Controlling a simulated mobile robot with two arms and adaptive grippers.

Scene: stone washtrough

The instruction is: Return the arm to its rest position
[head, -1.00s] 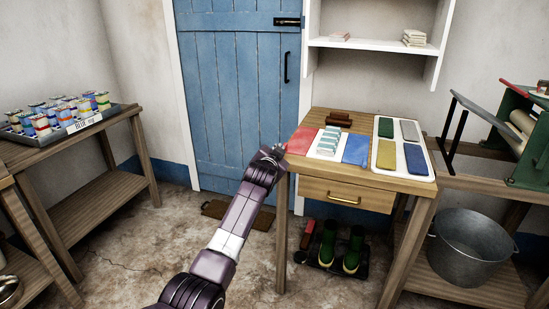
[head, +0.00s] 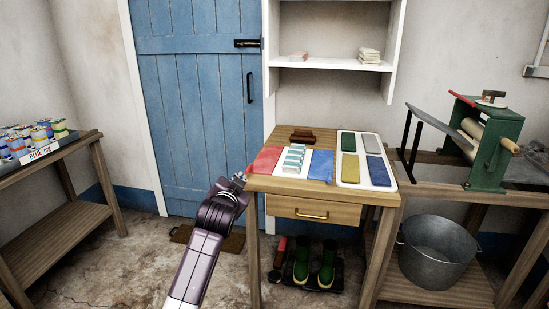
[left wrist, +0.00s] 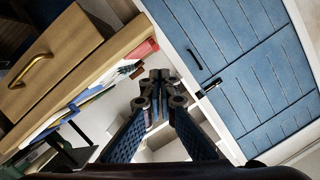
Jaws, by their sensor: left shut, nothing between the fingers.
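My left gripper (head: 240,178) is at the left front corner of the small wooden table (head: 330,199), close to the red cloth (head: 265,160). Whether it touches the table edge I cannot tell. My purple left arm (head: 200,258) reaches up to it from the bottom of the head view. In the left wrist view the gripper's fingers (left wrist: 160,82) are together with nothing between them. The table's drawer (left wrist: 25,75) is at upper left there, and the blue door (left wrist: 245,85) is at right. My right gripper is not in view.
On the table lie a striped stack (head: 294,158), a blue cloth (head: 320,165) and a white tray (head: 344,183) of coloured pads. A green roller machine (head: 490,150) and a metal bucket (head: 436,250) are at right. A bench (head: 60,165) with jars is at left.

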